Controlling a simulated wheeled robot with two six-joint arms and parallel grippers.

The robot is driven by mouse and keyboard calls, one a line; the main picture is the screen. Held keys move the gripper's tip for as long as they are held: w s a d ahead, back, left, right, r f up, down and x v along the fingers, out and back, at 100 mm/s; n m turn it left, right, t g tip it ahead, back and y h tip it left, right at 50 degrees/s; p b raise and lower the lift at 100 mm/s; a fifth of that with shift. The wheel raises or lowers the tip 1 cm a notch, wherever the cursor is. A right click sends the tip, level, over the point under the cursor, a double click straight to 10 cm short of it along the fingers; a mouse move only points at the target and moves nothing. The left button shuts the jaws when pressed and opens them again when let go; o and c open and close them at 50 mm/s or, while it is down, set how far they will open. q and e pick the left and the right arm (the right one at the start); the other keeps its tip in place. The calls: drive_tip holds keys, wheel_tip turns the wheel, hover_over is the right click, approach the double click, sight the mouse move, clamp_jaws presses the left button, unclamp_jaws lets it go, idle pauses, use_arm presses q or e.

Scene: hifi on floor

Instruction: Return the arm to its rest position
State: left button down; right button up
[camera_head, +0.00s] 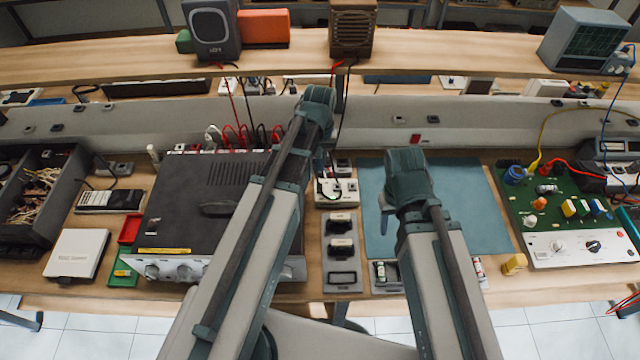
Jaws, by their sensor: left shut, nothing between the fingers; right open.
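My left arm comes in from the bottom and reaches up over the dark hi-fi unit. Its gripper (318,104) is at the far end, above the back of the bench; it is shut and empty, its fingertips mostly hidden by the wrist. My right arm reaches up from the bottom centre. Its gripper (388,212) is over the left part of the blue mat (470,215), open with nothing seen in it; the wrist hides part of it.
The hi-fi unit (185,215) stands under my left arm. Small modules (342,249) sit between the arms. A green circuit board (545,215) is at right, an open parts box (62,200) at left. A shelf (440,50) with speakers runs behind. Bare mat lies right of my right gripper.

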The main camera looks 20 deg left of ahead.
use_arm(q)
drive_tip(key=s+d+m+y, duration=0.1)
drive_tip(key=s+d+m, duration=0.6)
drive_tip(key=s+d, duration=0.3)
drive_tip(key=s, duration=0.4)
drive_tip(key=shift+s+d, duration=0.15)
drive_tip(key=shift+d, duration=0.1)
